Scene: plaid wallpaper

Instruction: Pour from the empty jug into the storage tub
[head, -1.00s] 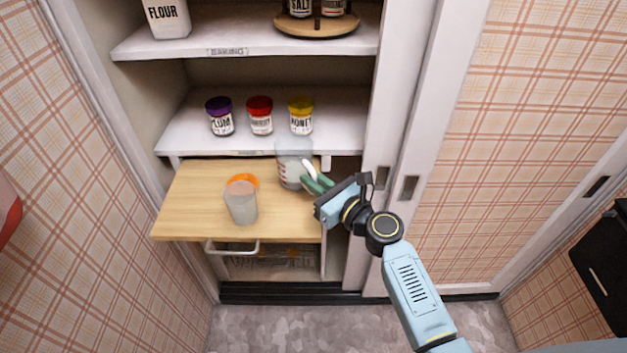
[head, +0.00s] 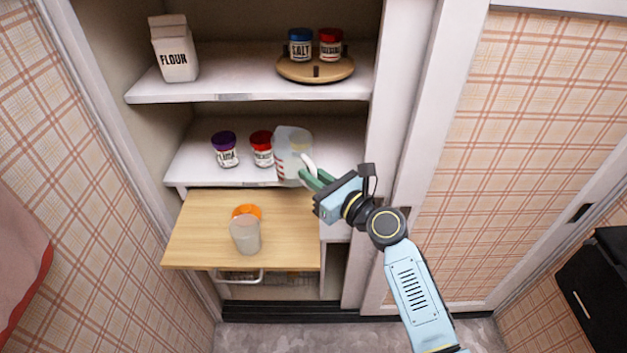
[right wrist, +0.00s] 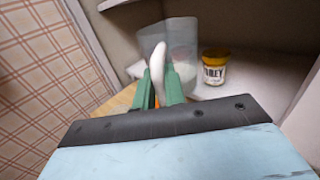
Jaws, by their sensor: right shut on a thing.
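The clear jug (head: 285,165) has red markings and a white handle. It is off the pull-out board, in front of the middle shelf, and looks about upright. My right gripper (head: 310,178) is shut on its handle with green fingers; the jug also shows in the right wrist view (right wrist: 182,42). I cannot make out clearly whether anything is inside it. The storage tub (head: 245,236), translucent and open-topped, stands on the board, below and left of the jug. An orange lid (head: 247,212) lies just behind the tub. My left gripper is out of view.
The wooden board (head: 200,235) is clear at its right. Plum (head: 226,155) and red-lidded (head: 262,155) jars stand on the middle shelf; the yellow-lidded jar (right wrist: 215,68) is behind the jug. Flour (head: 174,55) and a turntable (head: 315,69) sit above. The cupboard frame (head: 400,130) is at right.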

